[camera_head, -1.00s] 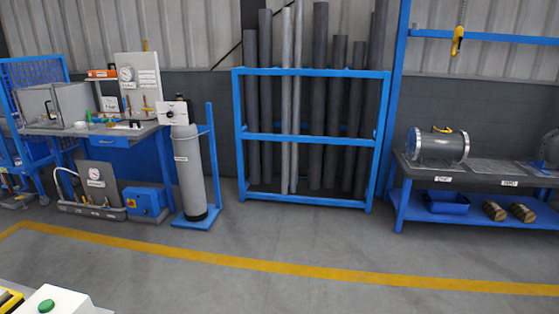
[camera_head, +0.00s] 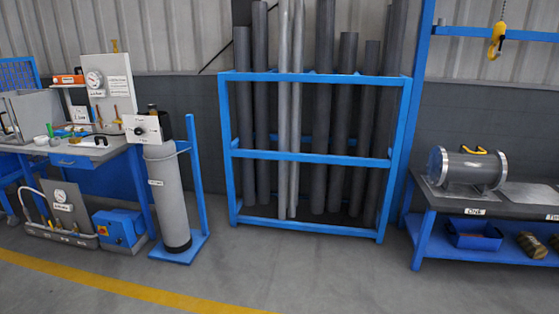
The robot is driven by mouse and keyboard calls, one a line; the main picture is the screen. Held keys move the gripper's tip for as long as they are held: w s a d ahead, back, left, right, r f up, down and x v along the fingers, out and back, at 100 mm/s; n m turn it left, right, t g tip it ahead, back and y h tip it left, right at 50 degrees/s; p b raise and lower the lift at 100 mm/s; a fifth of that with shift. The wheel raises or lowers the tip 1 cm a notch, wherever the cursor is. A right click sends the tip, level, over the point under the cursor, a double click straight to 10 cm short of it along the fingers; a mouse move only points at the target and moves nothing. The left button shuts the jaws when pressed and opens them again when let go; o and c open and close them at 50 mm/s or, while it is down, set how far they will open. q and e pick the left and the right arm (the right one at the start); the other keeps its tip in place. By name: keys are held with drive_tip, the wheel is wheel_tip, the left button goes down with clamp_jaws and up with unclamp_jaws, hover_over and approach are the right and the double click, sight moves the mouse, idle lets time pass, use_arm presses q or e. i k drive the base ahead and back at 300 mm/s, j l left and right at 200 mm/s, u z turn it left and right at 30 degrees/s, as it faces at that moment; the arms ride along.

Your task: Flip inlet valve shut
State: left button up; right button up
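I cannot single out the inlet valve for certain. A white gauge panel (camera_head: 107,88) stands on the workbench at the left, with a round gauge and small brass-coloured fittings below it that are too small to read. A grey cylinder (camera_head: 167,198) stands upright on a blue stand, with a white box with a dark knob (camera_head: 147,128) at its top. A grey flanged shell (camera_head: 467,169) lies on the bench at the right, with a yellow and black handle on top. Neither of my grippers shows in the view.
A blue rack (camera_head: 310,155) of upright grey pipes stands at the centre back. A gauge unit (camera_head: 66,208) and a blue box (camera_head: 119,229) sit on the floor at the left. A yellow hook (camera_head: 497,40) hangs at the upper right. The grey floor in front is clear.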

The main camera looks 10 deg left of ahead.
sight(95, 121)
drive_tip(key=i+u, duration=0.25)
drive_tip(key=i, duration=0.35)
drive_tip(key=i+l+u, duration=0.25)
drive_tip(key=i, duration=0.35)
drive_tip(key=i+j+u, duration=0.1)
drive_tip(key=i+u, duration=0.15)
drive_tip(key=u, duration=0.15)
drive_tip(key=i+u, duration=0.25)
drive_tip(key=u, duration=0.15)
drive_tip(key=i+u, duration=0.25)
drive_tip(key=u, duration=0.15)
drive_tip(key=i+j+u, duration=0.2)
drive_tip(key=i, duration=0.35)
drive_tip(key=i+u, duration=0.2)
drive_tip(key=i, duration=0.3)
drive_tip(key=i+j+z, duration=0.15)
drive_tip(key=i+z, duration=0.15)
drive_tip(key=i+j+z, duration=0.3)
drive_tip(key=i, duration=0.2)
